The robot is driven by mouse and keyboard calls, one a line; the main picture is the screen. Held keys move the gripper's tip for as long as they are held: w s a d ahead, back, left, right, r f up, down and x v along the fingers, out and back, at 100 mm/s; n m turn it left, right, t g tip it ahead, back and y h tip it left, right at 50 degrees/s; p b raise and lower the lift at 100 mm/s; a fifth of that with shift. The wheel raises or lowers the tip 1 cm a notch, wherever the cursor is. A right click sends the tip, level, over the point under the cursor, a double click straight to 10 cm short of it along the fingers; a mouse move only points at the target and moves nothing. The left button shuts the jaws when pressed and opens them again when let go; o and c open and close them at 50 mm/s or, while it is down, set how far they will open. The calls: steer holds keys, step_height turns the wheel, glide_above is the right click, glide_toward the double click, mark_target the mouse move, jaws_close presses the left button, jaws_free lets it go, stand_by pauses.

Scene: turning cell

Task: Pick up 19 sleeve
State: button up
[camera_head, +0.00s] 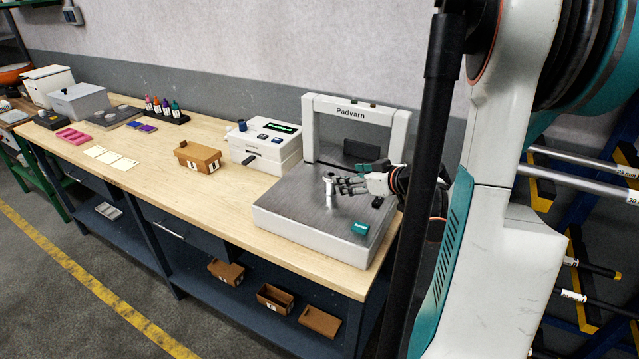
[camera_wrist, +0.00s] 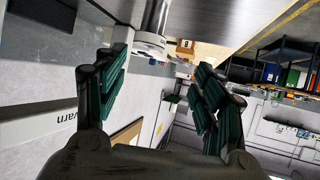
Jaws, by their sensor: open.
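A small pale metal part, which looks like the sleeve (camera_head: 331,191), stands upright on the grey metal plate (camera_head: 290,212) of the Padvarn machine. Its upper end is wider than its shaft. In the wrist view, which is turned over, its shiny shaft and white collar (camera_wrist: 150,40) show ahead of my fingers. No number can be read on it. My gripper (camera_head: 346,186) reaches in from the right, level with the part's upper portion. In the wrist view my gripper (camera_wrist: 162,66) is open, its green-padded fingers apart with nothing between them. I cannot tell the exact gap to the part.
The Padvarn frame (camera_head: 309,130) rises behind the plate. A teal block (camera_head: 360,227) lies near the plate's front right. A white device (camera_head: 265,147) and a brown box (camera_head: 197,157) stand to the left on the wooden bench (camera_head: 140,190). A bar rack (camera_head: 585,185) stands at right.

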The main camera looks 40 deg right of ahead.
steer(key=s+d, duration=0.2)
steer(key=b, duration=0.2)
glide_toward(331, 176)
steer(key=w, duration=0.1)
steer(key=w+f, duration=0.1)
steer(key=w, duration=0.1)
steer(key=shift+w+a+f+m+t, duration=0.25)
steer(key=shift+f+m+t, duration=0.05)
steer(key=shift+t, duration=0.1)
steer(key=x, duration=0.2)
steer(key=b+x, duration=0.1)
steer(key=x, duration=0.1)
steer(key=shift+w+a+f, duration=0.2)
steer(key=shift+f, duration=0.15)
steer(key=shift+w+d, duration=0.1)
steer(key=shift+w, duration=0.2)
steer(key=c, duration=1.5)
